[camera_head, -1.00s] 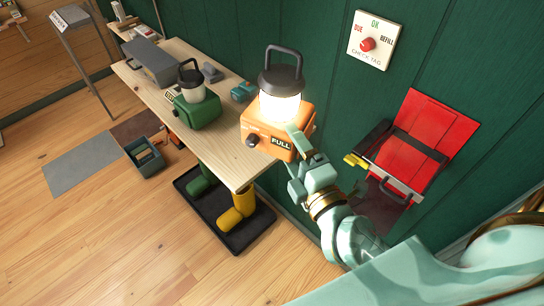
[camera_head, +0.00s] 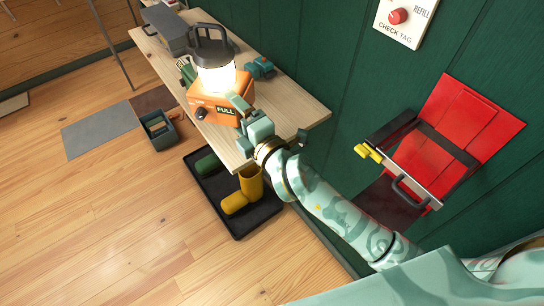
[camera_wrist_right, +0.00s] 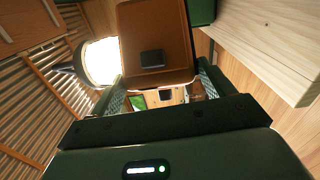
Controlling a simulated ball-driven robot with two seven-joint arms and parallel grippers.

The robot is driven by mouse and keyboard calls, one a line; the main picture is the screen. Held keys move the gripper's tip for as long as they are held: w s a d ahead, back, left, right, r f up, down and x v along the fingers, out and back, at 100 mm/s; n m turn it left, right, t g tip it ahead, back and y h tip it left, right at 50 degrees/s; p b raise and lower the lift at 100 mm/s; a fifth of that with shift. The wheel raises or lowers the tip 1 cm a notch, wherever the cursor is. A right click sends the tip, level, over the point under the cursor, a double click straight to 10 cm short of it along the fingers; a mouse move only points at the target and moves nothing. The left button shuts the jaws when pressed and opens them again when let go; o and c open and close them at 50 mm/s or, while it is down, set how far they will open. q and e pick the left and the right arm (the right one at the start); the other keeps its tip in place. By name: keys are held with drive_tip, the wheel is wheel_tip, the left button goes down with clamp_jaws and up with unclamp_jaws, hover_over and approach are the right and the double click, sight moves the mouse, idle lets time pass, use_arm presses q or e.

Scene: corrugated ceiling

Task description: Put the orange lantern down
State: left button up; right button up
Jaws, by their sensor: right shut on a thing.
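The orange lantern (camera_head: 222,98), with a glowing globe, a dark handle and a FULL label, is upright over the wooden table (camera_head: 287,100) in the head view. My right gripper (camera_head: 243,112) is shut on its near right side. In the wrist view the lantern's base (camera_wrist_right: 155,40) sits between the fingers, its globe to the left. The tabletop (camera_wrist_right: 270,40) is on the right there, and a gap seems to separate it from the base. Whether the base touches the table is hard to tell. My left gripper is not in view.
A green lantern (camera_head: 185,70) is mostly hidden behind the orange one. A grey box (camera_head: 165,30) and a teal item (camera_head: 260,68) are on the table. The table's right end is clear. A black tray (camera_head: 240,225) with boots is below.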

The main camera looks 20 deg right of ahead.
drive_tip(key=s+d+f+b, duration=0.6)
drive_tip(key=f+b, duration=0.2)
drive_tip(key=f, duration=0.2)
drive_tip(key=shift+d+f, duration=0.35)
drive_tip(key=shift+f, duration=0.05)
drive_tip(key=o, duration=1.4)
drive_tip(key=shift+f, duration=0.1)
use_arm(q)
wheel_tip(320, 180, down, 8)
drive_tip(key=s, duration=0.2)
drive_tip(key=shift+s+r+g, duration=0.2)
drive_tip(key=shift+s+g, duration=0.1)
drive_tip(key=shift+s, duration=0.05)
use_arm(e)
drive_tip(key=shift+o, duration=0.9)
drive_tip(key=shift+s, duration=0.1)
